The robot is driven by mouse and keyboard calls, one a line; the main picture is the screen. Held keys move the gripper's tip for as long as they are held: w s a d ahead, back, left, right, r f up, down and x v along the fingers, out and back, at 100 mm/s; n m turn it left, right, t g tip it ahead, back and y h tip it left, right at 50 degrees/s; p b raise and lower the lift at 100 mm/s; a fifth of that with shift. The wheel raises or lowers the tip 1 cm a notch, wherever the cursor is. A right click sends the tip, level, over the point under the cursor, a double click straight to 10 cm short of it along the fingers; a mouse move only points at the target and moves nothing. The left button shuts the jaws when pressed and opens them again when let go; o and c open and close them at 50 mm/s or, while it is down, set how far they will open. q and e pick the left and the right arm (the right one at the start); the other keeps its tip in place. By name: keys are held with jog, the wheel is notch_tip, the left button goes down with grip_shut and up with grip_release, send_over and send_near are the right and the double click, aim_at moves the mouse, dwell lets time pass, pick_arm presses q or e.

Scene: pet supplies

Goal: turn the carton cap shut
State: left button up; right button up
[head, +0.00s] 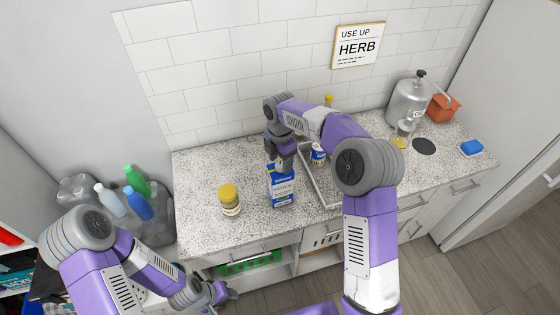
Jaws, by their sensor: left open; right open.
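The blue and white carton (283,189) stands upright on the speckled counter, left of the metal tray. My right gripper (284,164) is above the carton, pointing down at its top, with its jaws open. The carton's cap is hidden by the gripper or too small to make out. I cannot tell whether the fingers touch it. My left gripper (222,293) is low in front of the counter, open and empty, well away from the carton.
A yellow-lidded jar (230,201) stands left of the carton. A blue can (318,153) stands by the metal tray (312,183) on the right. A metal dispenser (406,103), an orange container (443,107) and a blue sponge (471,148) are farther right. The counter's left end is clear.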

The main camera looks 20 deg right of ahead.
jog(key=shift+f, duration=0.55)
jog(key=c, duration=1)
jog(key=shift+c, duration=0.2)
